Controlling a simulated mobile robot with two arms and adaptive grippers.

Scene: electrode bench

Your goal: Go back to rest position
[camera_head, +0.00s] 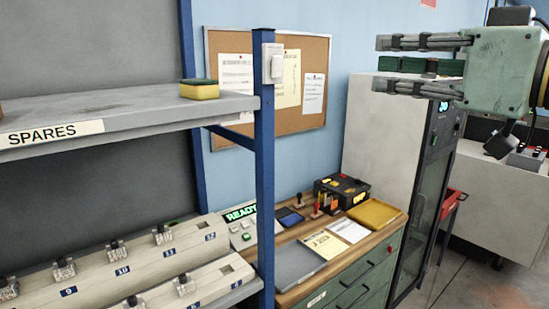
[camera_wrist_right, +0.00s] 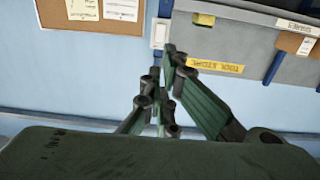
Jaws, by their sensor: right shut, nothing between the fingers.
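My right gripper (camera_head: 380,64) is at the upper right of the head view, reaching in from the right edge. Its fingers point left, in front of the tall grey cabinet, well above the bench. In the right wrist view its fingers (camera_wrist_right: 165,70) run together toward the blue wall and hold nothing. It is shut and touches nothing that I can see. My left gripper is in neither view.
A grey shelf (camera_head: 120,112) marked SPARES bears a green and yellow sponge (camera_head: 200,89). Below it is a numbered rack (camera_head: 100,285) with several electrodes. A blue post (camera_head: 264,180) stands before the wooden bench (camera_head: 385,232). The tall cabinet (camera_head: 385,130) is right of it. Floor shows at lower right.

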